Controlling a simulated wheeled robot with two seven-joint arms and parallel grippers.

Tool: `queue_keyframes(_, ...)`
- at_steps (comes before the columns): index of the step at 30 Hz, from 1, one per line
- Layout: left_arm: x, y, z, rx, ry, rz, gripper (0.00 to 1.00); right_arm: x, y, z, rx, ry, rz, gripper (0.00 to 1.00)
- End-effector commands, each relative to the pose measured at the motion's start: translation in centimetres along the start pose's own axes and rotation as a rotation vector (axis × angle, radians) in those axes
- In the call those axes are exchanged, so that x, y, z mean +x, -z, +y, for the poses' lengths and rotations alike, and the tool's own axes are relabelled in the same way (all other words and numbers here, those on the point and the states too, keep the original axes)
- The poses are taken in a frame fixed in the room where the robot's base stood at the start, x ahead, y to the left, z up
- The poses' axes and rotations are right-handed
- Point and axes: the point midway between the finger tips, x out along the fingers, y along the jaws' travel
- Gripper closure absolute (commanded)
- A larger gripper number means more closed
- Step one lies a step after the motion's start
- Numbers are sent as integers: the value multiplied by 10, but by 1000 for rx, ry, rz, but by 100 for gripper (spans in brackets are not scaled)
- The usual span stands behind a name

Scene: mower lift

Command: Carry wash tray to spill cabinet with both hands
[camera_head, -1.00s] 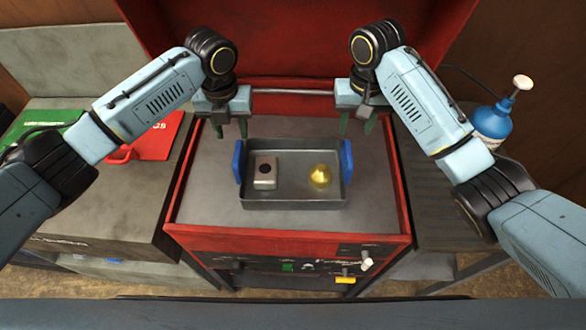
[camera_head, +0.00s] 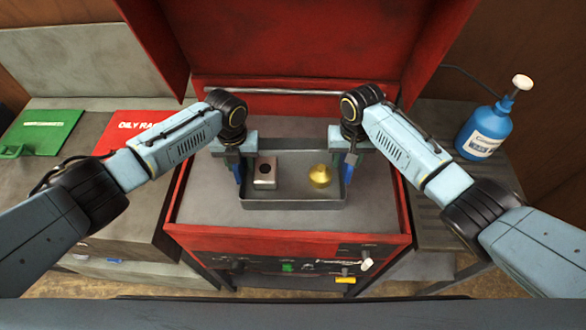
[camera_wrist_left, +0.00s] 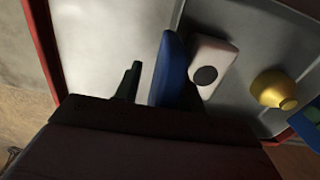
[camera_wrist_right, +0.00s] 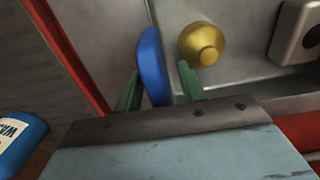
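The grey wash tray (camera_head: 292,205) sits on the red cart's grey top, holding a pale block with a dark round spot (camera_head: 265,172) and a brass-coloured knob-like piece (camera_head: 320,176). My left gripper (camera_head: 232,166) is at the blue left handle (camera_wrist_left: 168,68); one finger shows with a gap beside the handle, and the other finger is hidden. My right gripper (camera_wrist_right: 158,88) is open, with its green fingers on either side of the blue right handle (camera_wrist_right: 152,65) and gaps visible. The spill cabinet cannot be identified for certain.
The red cart (camera_head: 290,240) has a raised lid behind the tray and a horizontal bar (camera_head: 290,92). A blue bottle (camera_head: 487,130) stands on the right bench. A red oily-rags item (camera_head: 128,130) and a green item (camera_head: 42,130) are on the left bench.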

Motion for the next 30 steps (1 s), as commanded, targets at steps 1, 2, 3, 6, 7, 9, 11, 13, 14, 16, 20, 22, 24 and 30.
queue_keyframes(1, 1, 0, 0, 1, 0, 0, 60, 1, 0, 0, -1, 0, 0, 60)
queue_keyframes(2, 1, 0, 0, 1, 0, 0, 60, 1, 0, 0, -1, 0, 0, 60)
queue_keyframes(3, 1, 0, 0, 1, 0, 0, 60, 1, 0, 0, -1, 0, 0, 60)
queue_keyframes(6, 1, 0, 0, 1, 0, 0, 60, 1, 0, 0, -1, 0, 0, 60)
queue_keyframes(7, 1, 0, 0, 1, 0, 0, 60, 1, 0, 0, -1, 0, 0, 60)
queue_keyframes(9, 1, 0, 0, 0, 0, 0, 65, 1, 0, 0, -1, 0, 0, 65)
queue_keyframes(11, 1, 0, 0, 0, 0, 0, 73, 1, 0, 0, -1, 0, 0, 73)
queue_keyframes(13, 0, 0, 0, 0, 0, 0, 82, 0, 0, 0, 0, 0, 0, 82)
queue_keyframes(14, 0, 0, 0, 0, 0, 0, 86, 0, 0, 0, 0, 0, 0, 86)
queue_keyframes(16, 0, 0, 0, 0, 0, 0, 95, 0, 0, 0, 0, 0, 0, 95)
queue_keyframes(20, 0, 0, 0, 0, 0, 0, 100, 0, 0, 0, 0, 0, 0, 100)
queue_keyframes(22, 0, 0, 0, 0, 0, 0, 100, 0, 0, 0, 0, 0, 0, 100)
queue_keyframes(24, 0, 0, 0, 0, 0, 0, 100, 0, 0, 0, 0, 0, 0, 100)
queue_keyframes(30, -1, -1, -1, 0, 2, -2, 100, -1, 1, 0, 0, 1, 3, 100)
